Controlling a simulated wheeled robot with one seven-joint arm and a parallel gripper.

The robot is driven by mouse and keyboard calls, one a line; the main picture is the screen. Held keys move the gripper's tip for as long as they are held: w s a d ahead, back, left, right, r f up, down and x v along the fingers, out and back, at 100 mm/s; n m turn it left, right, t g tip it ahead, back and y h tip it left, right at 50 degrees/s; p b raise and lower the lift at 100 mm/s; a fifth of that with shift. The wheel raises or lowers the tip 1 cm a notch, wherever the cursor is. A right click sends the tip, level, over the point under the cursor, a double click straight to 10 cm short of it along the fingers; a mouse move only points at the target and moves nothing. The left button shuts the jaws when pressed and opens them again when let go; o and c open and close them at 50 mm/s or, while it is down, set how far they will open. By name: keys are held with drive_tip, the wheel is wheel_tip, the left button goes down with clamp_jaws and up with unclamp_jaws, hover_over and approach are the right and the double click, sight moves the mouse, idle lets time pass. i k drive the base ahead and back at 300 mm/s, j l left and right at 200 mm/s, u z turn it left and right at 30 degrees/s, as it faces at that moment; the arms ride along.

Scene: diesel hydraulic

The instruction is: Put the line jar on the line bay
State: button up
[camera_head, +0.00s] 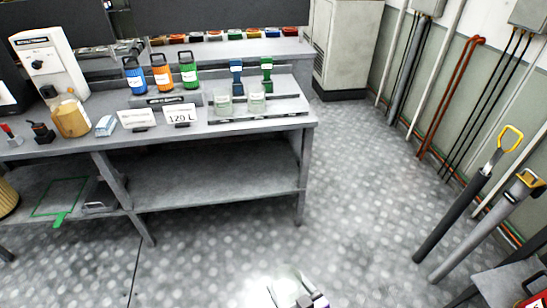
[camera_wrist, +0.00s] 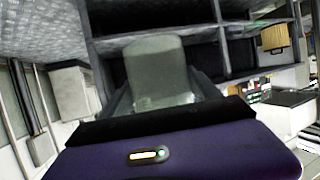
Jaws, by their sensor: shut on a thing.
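My gripper (camera_head: 299,292) is at the bottom edge of the head view, low in front of the bench and apart from it. It is shut on a clear, greyish jar (camera_wrist: 153,62), which sits between the fingers in the wrist view. The jar's label, if any, cannot be read. I cannot tell which marked place is the line bay. A green outlined rectangle (camera_head: 61,196) with a green tab lies on the lower shelf.
Open floor lies right of the bench. Pump-like tubes (camera_head: 453,219) stand at the right.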

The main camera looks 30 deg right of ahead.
sight(288, 106)
drive_tip(key=i+j+z, duration=0.1)
drive_tip(key=i+z, duration=0.2)
drive_tip(key=i, duration=0.25)
drive_tip(key=i+j+z, duration=0.35)
drive_tip(key=i, duration=0.2)
drive_tip(key=l, duration=0.1)
